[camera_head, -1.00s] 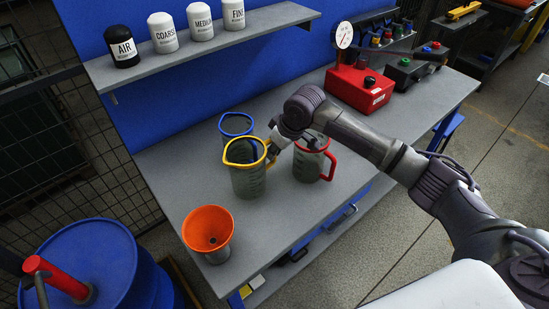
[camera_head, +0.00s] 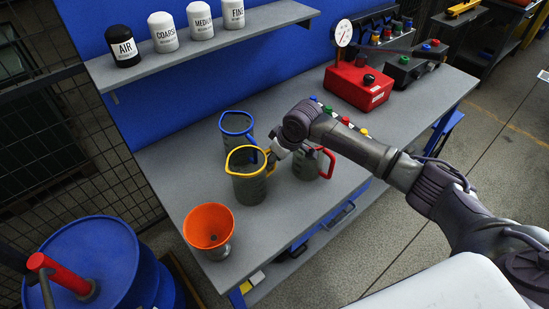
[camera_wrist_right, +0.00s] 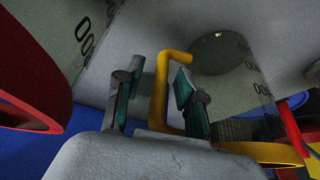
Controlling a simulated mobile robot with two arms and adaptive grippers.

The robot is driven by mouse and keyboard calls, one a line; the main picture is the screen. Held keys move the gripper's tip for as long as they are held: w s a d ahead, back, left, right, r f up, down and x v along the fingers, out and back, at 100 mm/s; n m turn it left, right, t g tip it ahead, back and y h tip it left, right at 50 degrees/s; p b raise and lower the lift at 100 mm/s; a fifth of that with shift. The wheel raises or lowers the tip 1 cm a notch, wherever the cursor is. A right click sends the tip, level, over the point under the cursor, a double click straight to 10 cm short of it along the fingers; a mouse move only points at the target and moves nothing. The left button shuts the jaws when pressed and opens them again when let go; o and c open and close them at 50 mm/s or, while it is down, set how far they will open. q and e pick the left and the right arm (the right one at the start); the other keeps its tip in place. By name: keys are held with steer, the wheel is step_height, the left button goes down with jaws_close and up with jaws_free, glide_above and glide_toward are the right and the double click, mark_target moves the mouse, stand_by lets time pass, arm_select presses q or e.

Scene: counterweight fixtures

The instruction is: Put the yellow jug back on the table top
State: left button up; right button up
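The yellow jug (camera_head: 248,188), grey with a yellow rim and handle, stands upright and appears to rest on the table top (camera_head: 165,160). It is between the blue-rimmed jug (camera_head: 233,137) and the orange funnel-like cup (camera_head: 209,228). My right gripper (camera_head: 271,158) is at its handle side. In the right wrist view, the yellow handle (camera_wrist_right: 160,95) lies between the two green-padded fingers (camera_wrist_right: 157,97). A gap shows between the left finger and the handle, so the gripper looks open around it. My left gripper is not in view.
The red-handled jug (camera_head: 306,168) stands close to the right, partly behind my right arm. A red gauge box (camera_head: 359,88) and small coloured knobs (camera_head: 345,121) are further right. A shelf (camera_head: 275,22) with labelled canisters is above. A blue drum (camera_head: 90,262) stands front left.

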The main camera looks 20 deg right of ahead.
steer(key=b+v, duration=0.1)
steer(key=v, duration=1.1)
steer(key=shift+b, duration=0.3)
